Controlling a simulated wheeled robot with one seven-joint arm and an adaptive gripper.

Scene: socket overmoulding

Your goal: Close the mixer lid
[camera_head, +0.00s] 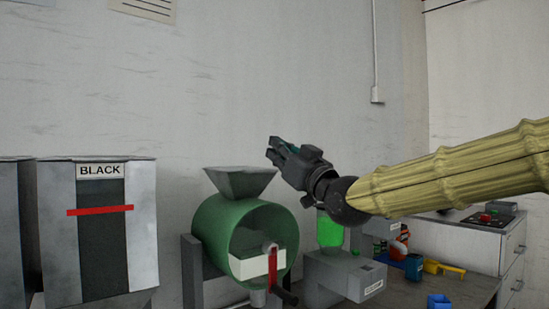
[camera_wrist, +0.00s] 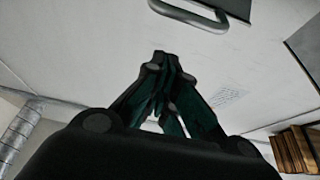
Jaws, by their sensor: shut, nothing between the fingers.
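The green mixer drum (camera_head: 212,232) stands at the centre of the head view with a grey hopper (camera_head: 240,181) on top. Its round front faces me and looks open, with a pale block (camera_head: 250,265) and a red bar (camera_head: 273,268) showing at the mouth. I cannot make out a separate lid for sure. My gripper (camera_head: 272,150) is raised above and to the right of the hopper, pointing up and left, apart from the mixer. In the wrist view my gripper (camera_wrist: 163,62) has its fingers together with nothing between them.
A bin labelled BLACK (camera_head: 145,220) stands at the left. A grey machine (camera_head: 345,272) with a bright green cylinder (camera_head: 329,231) is right of the mixer, below my arm. A metal handle (camera_wrist: 190,14) shows in the wrist view.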

